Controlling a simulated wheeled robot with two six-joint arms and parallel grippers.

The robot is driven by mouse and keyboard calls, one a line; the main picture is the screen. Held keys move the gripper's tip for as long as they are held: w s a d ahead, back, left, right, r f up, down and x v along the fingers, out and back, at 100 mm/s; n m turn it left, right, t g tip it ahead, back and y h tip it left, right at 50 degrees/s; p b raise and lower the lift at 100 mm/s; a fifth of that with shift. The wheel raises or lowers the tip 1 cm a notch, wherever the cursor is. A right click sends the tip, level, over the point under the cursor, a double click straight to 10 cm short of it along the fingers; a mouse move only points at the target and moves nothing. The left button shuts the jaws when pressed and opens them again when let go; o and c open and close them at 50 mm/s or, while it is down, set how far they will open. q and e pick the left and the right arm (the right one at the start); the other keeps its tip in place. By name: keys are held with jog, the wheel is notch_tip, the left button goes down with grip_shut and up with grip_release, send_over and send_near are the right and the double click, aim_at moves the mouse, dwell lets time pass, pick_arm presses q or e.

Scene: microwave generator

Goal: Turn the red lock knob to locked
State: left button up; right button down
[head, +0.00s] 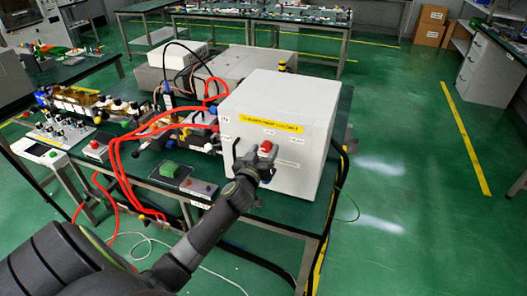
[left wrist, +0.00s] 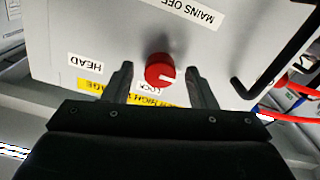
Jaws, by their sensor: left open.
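The red lock knob (head: 266,146) is on the front face of the white box (head: 300,100). My left gripper (head: 257,163) is at the box front. In the left wrist view its fingers (left wrist: 160,85) are open, one on each side of the knob, with visible gaps. Whether the fingertips reach the panel is unclear. My right gripper is not in view.
A black bar handle (left wrist: 275,60) stands beside the knob in the left wrist view. Red hoses (head: 115,150) run left of the box. Open floor (head: 410,170) lies to the right.

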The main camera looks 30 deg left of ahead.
pick_arm(q)
jog(key=shift+c, duration=0.2)
jog(key=c, duration=0.9)
jog(key=shift+c, duration=0.2)
jog(key=m, duration=0.8)
jog(key=shift+m, duration=0.3)
jog(key=m+p, duration=0.1)
jog(key=m, duration=0.4)
jog(key=shift+m+p, duration=0.65)
jog(key=shift+m, duration=1.45)
jog(key=shift+f, duration=0.1)
